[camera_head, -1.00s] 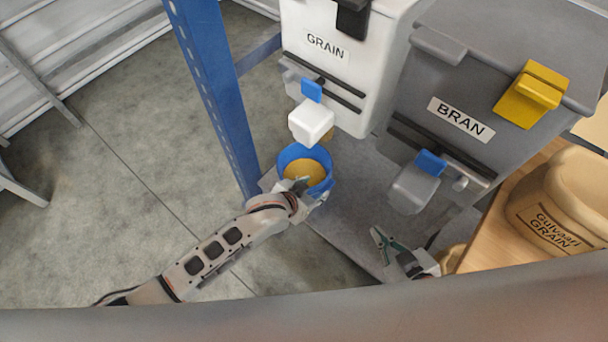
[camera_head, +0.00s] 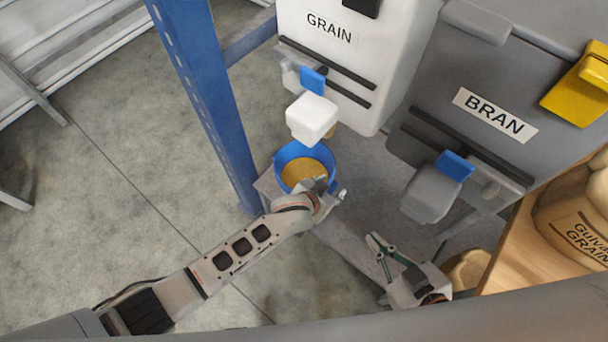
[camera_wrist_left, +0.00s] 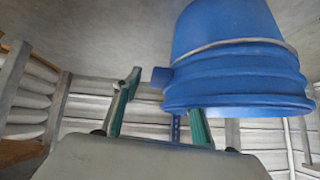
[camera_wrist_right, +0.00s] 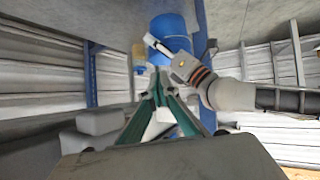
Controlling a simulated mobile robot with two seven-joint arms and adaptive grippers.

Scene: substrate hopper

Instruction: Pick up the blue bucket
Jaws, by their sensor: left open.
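The blue bucket (camera_head: 282,160) stands upright below the GRAIN hopper's white spout, with yellow-brown grain inside. My left gripper (camera_head: 329,189) is open at the bucket's near right side, and one finger overlaps the rim in the head view. In the left wrist view the bucket (camera_wrist_left: 235,65) appears upside down at upper right. Its rim and a small side lug lie close to the open fingers (camera_wrist_left: 165,92), and its wall hides part of one; contact cannot be told. My right gripper (camera_head: 375,240) is apart, below the BRAN spout. Its fingertips (camera_wrist_right: 160,78) meet, with nothing held.
The white GRAIN hopper (camera_head: 345,60) and grey BRAN hopper (camera_head: 445,60) stand behind, their spouts (camera_head: 312,117) and (camera_head: 432,192) overhanging. A blue post (camera_head: 205,90) rises left of the bucket. A wooden table with a sack (camera_head: 580,215) is at right.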

